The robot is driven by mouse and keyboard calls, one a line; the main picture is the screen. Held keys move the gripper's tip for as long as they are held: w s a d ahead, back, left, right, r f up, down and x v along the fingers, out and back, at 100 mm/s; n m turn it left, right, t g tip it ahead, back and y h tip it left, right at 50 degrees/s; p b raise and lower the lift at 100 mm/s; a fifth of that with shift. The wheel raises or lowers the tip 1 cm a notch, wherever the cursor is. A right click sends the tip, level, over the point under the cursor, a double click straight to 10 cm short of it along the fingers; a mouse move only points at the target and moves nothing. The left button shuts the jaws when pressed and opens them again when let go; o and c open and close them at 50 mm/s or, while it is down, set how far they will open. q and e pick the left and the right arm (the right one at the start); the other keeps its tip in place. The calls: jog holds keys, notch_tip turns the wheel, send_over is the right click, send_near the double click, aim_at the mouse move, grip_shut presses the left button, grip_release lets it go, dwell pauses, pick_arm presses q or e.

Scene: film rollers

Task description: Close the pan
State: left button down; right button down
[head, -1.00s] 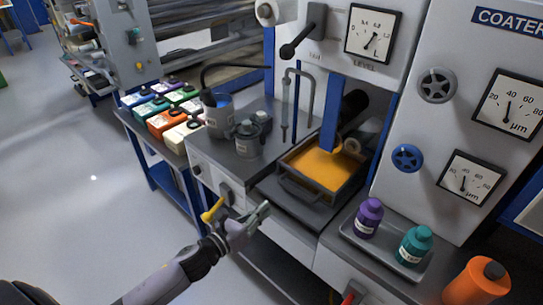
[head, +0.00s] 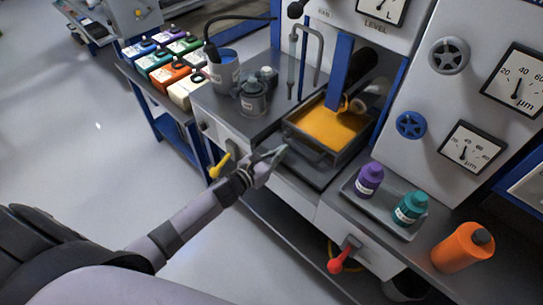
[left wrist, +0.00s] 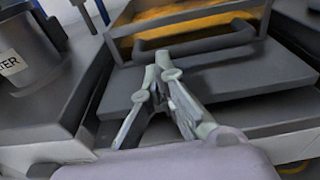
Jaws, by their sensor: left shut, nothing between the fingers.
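The pan (head: 310,147) is a dark rectangular tray of orange liquid with a bar handle on its front. It sits on a dark slab under the coater, its front sticking out. In the left wrist view, the pan's front and handle (left wrist: 195,40) lie just beyond the fingers. My left gripper (head: 279,153) is shut and empty, in front of the pan's near left corner. In the left wrist view, its fingertips (left wrist: 166,68) point at the handle from a little short of it; contact cannot be made out. My right gripper is not in view.
A grey can (head: 253,99) and a labelled pot (head: 222,72) stand left of the pan. Purple (head: 369,181) and teal (head: 409,209) bottles stand in a tray at the right, near an orange bottle (head: 462,248). A yellow lever (head: 219,166) and red lever (head: 341,259) jut from the front.

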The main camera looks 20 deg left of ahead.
aim_at(295, 139)
pick_arm(q)
jog(key=shift+w+d, duration=0.1)
jog(key=shift+w, duration=0.15)
jog(key=b+x, duration=0.1)
jog(key=x, duration=0.1)
jog(key=b+x, duration=0.1)
jog(key=x, duration=0.1)
jog(key=r+b+x, duration=0.1)
jog(key=x, duration=0.2)
jog(key=shift+f+b, duration=0.1)
jog(key=shift+b, duration=0.2)
jog(key=shift+s, duration=0.1)
